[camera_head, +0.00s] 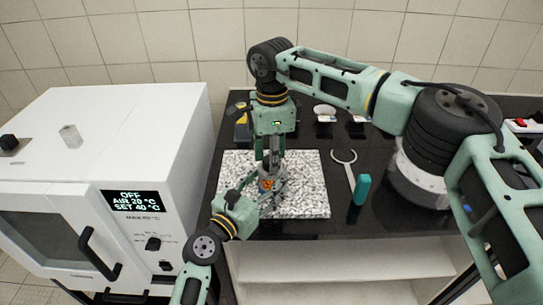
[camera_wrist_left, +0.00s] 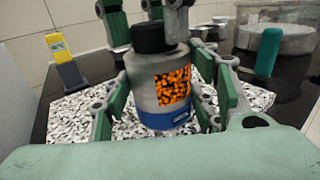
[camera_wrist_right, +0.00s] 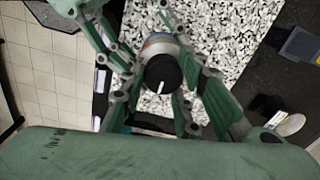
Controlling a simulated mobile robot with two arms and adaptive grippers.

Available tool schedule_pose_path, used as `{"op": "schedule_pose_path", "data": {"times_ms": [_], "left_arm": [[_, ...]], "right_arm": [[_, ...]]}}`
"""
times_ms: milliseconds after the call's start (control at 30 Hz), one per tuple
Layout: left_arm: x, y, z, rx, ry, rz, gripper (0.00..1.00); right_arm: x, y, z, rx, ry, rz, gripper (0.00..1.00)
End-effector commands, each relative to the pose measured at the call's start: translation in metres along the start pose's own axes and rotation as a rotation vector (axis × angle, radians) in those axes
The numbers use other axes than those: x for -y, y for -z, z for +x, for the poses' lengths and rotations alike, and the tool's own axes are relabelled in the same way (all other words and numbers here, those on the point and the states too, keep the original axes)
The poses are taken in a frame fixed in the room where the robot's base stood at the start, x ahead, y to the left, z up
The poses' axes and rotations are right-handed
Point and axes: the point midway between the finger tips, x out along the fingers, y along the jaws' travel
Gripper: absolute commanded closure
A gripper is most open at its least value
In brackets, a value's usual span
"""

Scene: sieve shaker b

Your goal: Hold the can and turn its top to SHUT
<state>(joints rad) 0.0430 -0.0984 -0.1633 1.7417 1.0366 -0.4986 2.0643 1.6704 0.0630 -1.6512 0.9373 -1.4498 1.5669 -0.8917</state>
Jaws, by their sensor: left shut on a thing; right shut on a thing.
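The can (camera_wrist_left: 146,82) is a grey metal cylinder with a blue base band and an orange speckled label. It stands upright on the speckled slab (camera_head: 307,190). Its black top (camera_wrist_right: 162,74) has a white mark; any lettering is too small to read. My left gripper (camera_head: 262,196) comes in from the side and is shut on the can's body; its fingers flank the can in the left wrist view (camera_wrist_left: 158,115). My right gripper (camera_head: 271,166) points down from above and is shut on the black top, with its fingers around it in the right wrist view (camera_wrist_right: 163,90).
A white oven (camera_head: 130,150) with a display stands at the left. A yellow and grey item (camera_head: 242,126) and scales (camera_head: 325,118) are behind. The dark worktop (camera_head: 395,222) is clear at front right.

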Motion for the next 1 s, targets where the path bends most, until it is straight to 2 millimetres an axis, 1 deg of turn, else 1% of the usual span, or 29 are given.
{"op": "schedule_pose_path", "data": {"times_ms": [233, 467, 667, 1000], "left_arm": [[-0.0027, 0.0005, -0.0001, 0.000, -0.006, -0.001, 0.90], [-0.0034, 0.0006, -0.0002, 0.000, -0.008, -0.001, 0.90], [-0.0040, 0.0007, -0.0002, -0.001, -0.009, -0.001, 0.90], [-0.0045, 0.0007, -0.0001, -0.001, -0.010, 0.000, 0.90]], "right_arm": [[-0.0029, -0.0016, 0.0003, 0.001, -0.010, 0.009, 0.97], [-0.0037, -0.0032, 0.0004, 0.001, -0.013, 0.094, 0.97], [-0.0041, -0.0051, 0.0006, 0.001, -0.015, 0.245, 0.97], [-0.0035, -0.0078, 0.0010, -0.002, -0.015, 0.565, 0.97]]}}
